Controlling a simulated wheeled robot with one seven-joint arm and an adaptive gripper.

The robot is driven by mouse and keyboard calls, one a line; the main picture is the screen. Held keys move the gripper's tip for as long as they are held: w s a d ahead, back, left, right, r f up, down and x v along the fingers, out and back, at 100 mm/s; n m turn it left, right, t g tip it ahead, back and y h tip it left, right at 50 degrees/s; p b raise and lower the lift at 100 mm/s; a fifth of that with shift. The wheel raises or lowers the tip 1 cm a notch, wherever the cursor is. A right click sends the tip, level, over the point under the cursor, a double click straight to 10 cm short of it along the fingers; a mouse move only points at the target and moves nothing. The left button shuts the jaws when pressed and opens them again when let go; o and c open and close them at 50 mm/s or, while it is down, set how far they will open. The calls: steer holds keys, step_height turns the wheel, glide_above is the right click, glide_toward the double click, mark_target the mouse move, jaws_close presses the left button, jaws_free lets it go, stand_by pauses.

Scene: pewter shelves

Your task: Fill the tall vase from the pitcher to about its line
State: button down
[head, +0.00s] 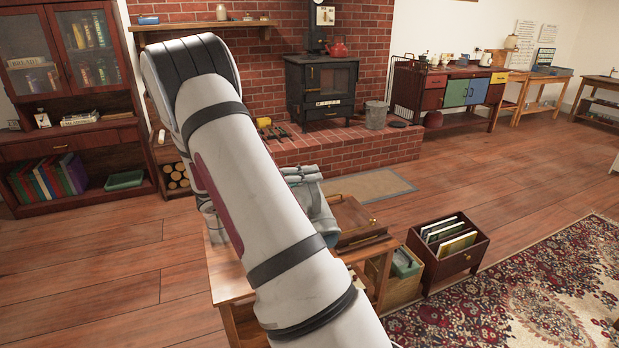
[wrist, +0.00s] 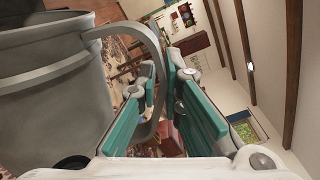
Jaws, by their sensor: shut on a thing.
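The pitcher (wrist: 48,95) is a grey vessel that fills the left side of the wrist view, close to the camera. Its curved grey handle (wrist: 153,62) runs down between the teal pads of my gripper (wrist: 165,95), which is shut on it. The pitcher's spout and contents are out of sight. In the head view my arm covers the middle of the picture, and I cannot make out the gripper or pitcher there. I cannot pick out the tall vase or its line in either view; my arm hides part of the table.
A small wooden table (head: 228,280) stands beneath my arm, with a wooden box (head: 357,222) and a grey-blue bundle (head: 316,205) on it. A crate of files (head: 448,250) stands at its right. The brick hearth (head: 345,148) lies behind. Open wood floor is at left.

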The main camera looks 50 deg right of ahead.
mark_target(317, 206)
steer(key=shift+w+d+r+n+p, duration=0.35)
steer(key=shift+w+r+n+p, duration=0.2)
steer(key=shift+r+p, duration=0.1)
stand_by(2.8)
stand_by(0.6)
steer(key=s+a+f+m+p, duration=0.1)
steer(key=p, duration=0.1)
steer(key=shift+s+f+m+p, duration=0.25)
steer(key=shift+s+f+p, duration=0.05)
steer(key=shift+s+p, duration=0.05)
steer(key=shift+s+a+f+m+b, duration=0.3)
steer(key=shift+s+f+m, duration=0.25)
steer(key=shift+f+m, duration=0.25)
steer(key=shift+s+a+f+m+b, duration=0.15)
steer(key=shift+s+a+f+m, duration=0.3)
steer(key=shift+s+f+m, duration=0.3)
steer(key=shift+s+a+f+m+b, duration=0.25)
steer(key=shift+s+a+f+m, duration=0.15)
steer(key=shift+f+m, duration=0.35)
steer(key=shift+s+a+f+m, duration=0.1)
steer(key=shift+s+f+m, duration=0.15)
steer(key=shift+m, duration=0.25)
steer(key=shift+r, duration=0.1)
steer(key=shift+s+p, duration=0.1)
steer(key=shift+p, duration=0.2)
